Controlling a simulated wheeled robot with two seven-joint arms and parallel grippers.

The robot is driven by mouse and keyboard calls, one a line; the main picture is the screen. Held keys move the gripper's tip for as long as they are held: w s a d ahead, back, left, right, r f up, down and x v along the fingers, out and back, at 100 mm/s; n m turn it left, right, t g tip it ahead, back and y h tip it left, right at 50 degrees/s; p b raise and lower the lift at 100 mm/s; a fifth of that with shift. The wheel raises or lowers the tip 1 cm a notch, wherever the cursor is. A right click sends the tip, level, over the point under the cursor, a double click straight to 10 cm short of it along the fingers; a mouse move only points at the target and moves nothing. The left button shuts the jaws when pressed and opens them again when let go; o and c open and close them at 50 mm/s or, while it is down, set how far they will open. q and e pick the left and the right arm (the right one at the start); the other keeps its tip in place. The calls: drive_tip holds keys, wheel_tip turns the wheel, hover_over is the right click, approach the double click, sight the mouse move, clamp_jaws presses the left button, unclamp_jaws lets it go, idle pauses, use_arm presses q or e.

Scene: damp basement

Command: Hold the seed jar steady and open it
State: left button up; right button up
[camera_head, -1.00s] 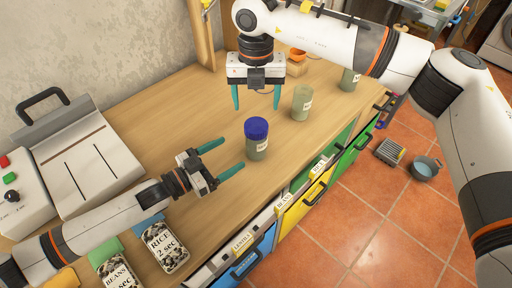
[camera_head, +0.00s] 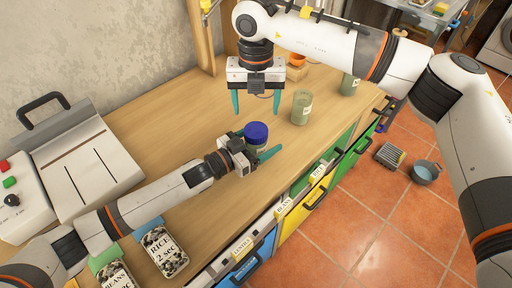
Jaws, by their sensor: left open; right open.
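The seed jar (camera_head: 257,132) with a blue lid stands upright on the wooden counter (camera_head: 190,112). My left gripper (camera_head: 268,150) is open at the jar, its fingers reaching around the jar's body below the lid. The gripper hides much of the jar's lower part, so I cannot tell whether the fingers touch it. My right gripper (camera_head: 256,103) is open and empty, pointing down, behind the jar in the picture and apart from it.
A lidless greenish jar (camera_head: 302,108) stands right of the blue-lidded jar, and another (camera_head: 349,84) is farther back. A sealer-like machine (camera_head: 85,165) is at left. Coloured drawers (camera_head: 312,193) line the counter's front.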

sight(256, 130)
use_arm(q)
clamp_jaws()
use_arm(e)
drive_tip(key=m, duration=0.8)
drive_tip(key=shift+f+m, duration=0.1)
drive_tip(key=shift+m, duration=0.3)
drive_tip(key=shift+f, duration=3.9)
